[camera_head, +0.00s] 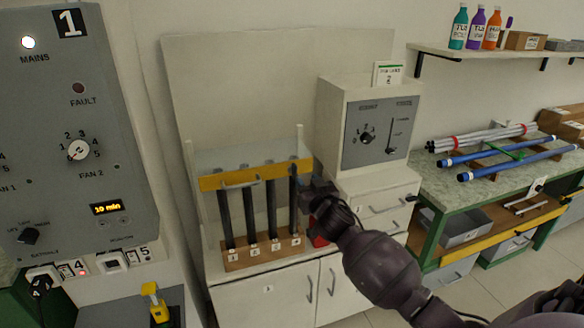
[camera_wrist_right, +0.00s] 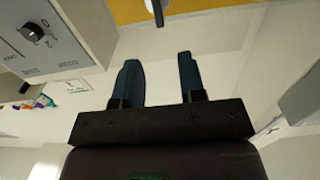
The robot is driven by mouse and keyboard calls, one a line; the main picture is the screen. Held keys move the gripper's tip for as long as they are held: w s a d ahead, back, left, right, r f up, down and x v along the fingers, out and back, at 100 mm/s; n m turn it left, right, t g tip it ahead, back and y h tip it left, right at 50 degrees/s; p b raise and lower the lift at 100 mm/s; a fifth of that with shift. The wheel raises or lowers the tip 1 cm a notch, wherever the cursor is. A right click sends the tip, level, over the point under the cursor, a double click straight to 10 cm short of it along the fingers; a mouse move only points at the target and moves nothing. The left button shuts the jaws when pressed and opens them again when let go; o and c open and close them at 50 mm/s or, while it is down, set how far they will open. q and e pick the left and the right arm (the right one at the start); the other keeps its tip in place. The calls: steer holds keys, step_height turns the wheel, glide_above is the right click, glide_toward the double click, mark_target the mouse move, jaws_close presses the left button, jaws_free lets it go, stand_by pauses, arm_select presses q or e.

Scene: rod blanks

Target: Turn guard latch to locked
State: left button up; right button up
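My right gripper (camera_head: 316,192) is by the bar's right end, hiding what is there. In the wrist view its two dark fingers (camera_wrist_right: 160,75) are apart with nothing between them. My left gripper is not in view.
A grey control box (camera_head: 375,125) with a knob stands right of the guard. A red object (camera_head: 318,240) shows below the right gripper. A grey switch panel (camera_head: 60,130) stands at the left.

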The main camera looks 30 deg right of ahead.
mark_target(296, 167)
steer(key=x, duration=0.9)
steer(key=shift+w, duration=0.3)
steer(key=c, duration=0.6)
steer(key=shift+o, duration=0.2)
